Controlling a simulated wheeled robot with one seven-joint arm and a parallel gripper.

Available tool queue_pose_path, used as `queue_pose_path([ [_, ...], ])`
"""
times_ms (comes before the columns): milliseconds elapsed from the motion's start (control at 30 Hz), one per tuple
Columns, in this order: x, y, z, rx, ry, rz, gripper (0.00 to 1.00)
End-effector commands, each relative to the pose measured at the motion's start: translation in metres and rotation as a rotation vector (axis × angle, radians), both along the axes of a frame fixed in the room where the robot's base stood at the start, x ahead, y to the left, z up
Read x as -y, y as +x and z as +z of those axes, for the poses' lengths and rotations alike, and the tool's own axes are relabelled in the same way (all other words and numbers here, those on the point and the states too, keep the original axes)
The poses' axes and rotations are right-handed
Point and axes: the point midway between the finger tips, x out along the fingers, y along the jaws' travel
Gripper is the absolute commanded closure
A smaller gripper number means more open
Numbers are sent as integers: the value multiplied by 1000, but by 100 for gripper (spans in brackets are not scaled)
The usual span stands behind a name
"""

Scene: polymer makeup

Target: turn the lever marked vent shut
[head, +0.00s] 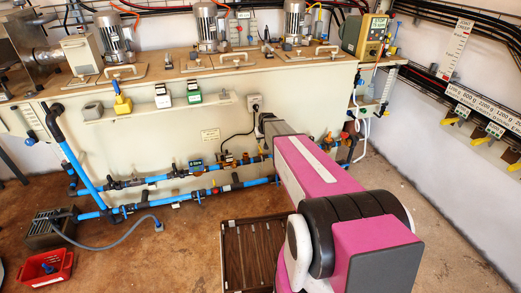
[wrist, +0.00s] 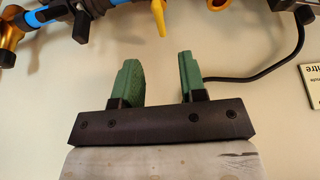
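My gripper (wrist: 163,78) is open and empty in the wrist view, its two green fingers apart in front of the cream panel. A yellow lever (wrist: 158,16) hangs from the pipework at the top of that view, beyond the fingertips and apart from them. No vent marking can be read, so I cannot tell whether this is the vent lever. In the head view, my arm reaches to the panel front and the fingers cannot be made out.
A black cable (wrist: 260,72) curves beside the right finger. A partly cut-off label (wrist: 312,86) is at the right edge. In the head view, a brown slatted crate (head: 232,255) stands below my arm and a red tray (head: 45,268) at lower left. Floor between them is mostly clear.

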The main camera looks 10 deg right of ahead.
Motion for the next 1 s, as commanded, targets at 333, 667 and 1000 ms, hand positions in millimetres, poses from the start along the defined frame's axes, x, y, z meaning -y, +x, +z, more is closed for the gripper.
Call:
queue_pose_path([
  [333,-1,13,-23,3,0,1,62],
  [667,-3,35,-76,2,0,0,62],
  [1000,-5,43,-101,3,0,0,62],
])
